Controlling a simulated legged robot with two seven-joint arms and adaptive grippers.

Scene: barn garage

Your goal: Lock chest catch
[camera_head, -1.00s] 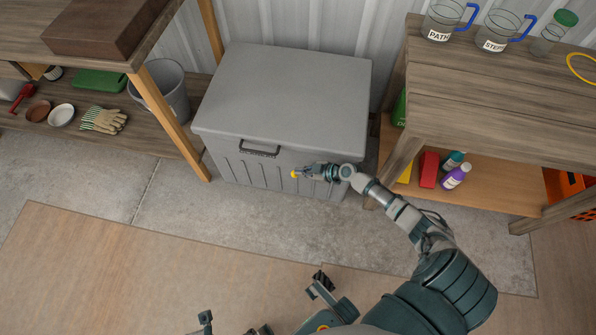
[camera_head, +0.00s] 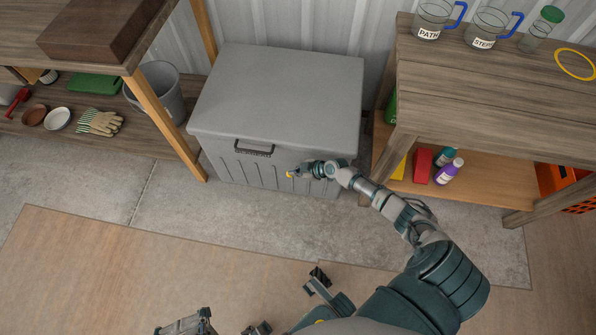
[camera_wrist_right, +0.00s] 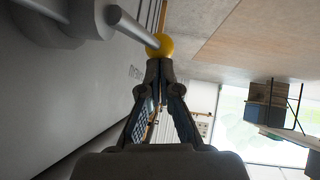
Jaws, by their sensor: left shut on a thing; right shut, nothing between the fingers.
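The grey chest (camera_head: 275,100) stands against the wall with its lid down and a dark handle (camera_head: 254,148) on its front. A yellow ball knob (camera_head: 290,174) shows at the right part of the chest front. In the right wrist view the knob (camera_wrist_right: 160,46) sits on the end of a grey rod (camera_wrist_right: 131,27). My right gripper (camera_head: 299,172) is at the knob. In the wrist view its fingertips (camera_wrist_right: 157,64) are shut and empty, right by the knob; I cannot tell if they touch it.
A wooden workbench (camera_head: 480,95) with jugs and bottles stands at the right. Another bench (camera_head: 60,75) with a lower shelf stands at the left. A grey bucket (camera_head: 158,88) is beside the chest's left side. The floor in front (camera_head: 220,215) is clear.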

